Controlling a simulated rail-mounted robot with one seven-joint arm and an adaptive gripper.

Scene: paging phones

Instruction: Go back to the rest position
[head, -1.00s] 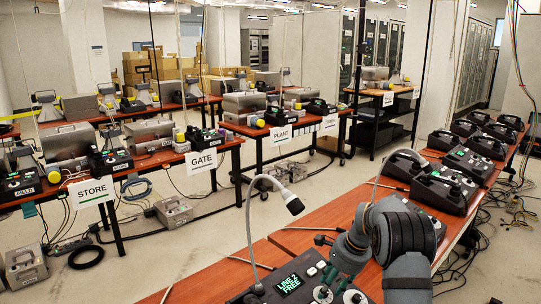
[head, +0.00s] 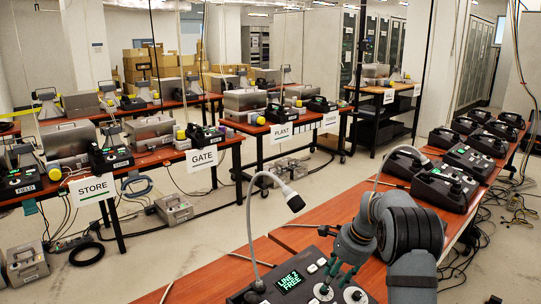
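My gripper (head: 333,279) is low over the right part of the near paging phone console (head: 276,289), and its dark fingers point down towards the knobs. I cannot tell whether the fingers touch the console or how far apart they are. I see nothing held in them. The console has a gooseneck microphone (head: 294,202) and a green display reading LINE 2 FREE (head: 291,281). The console's lower edge is cut off by the picture.
More consoles (head: 445,186) stand on the red-brown table (head: 210,277) at the right, close beyond my arm. Across the aisle are tables with phones and signs such as STORE (head: 92,188) and GATE (head: 202,157). Cables and boxes lie on the floor; the grey aisle (head: 200,235) has free room.

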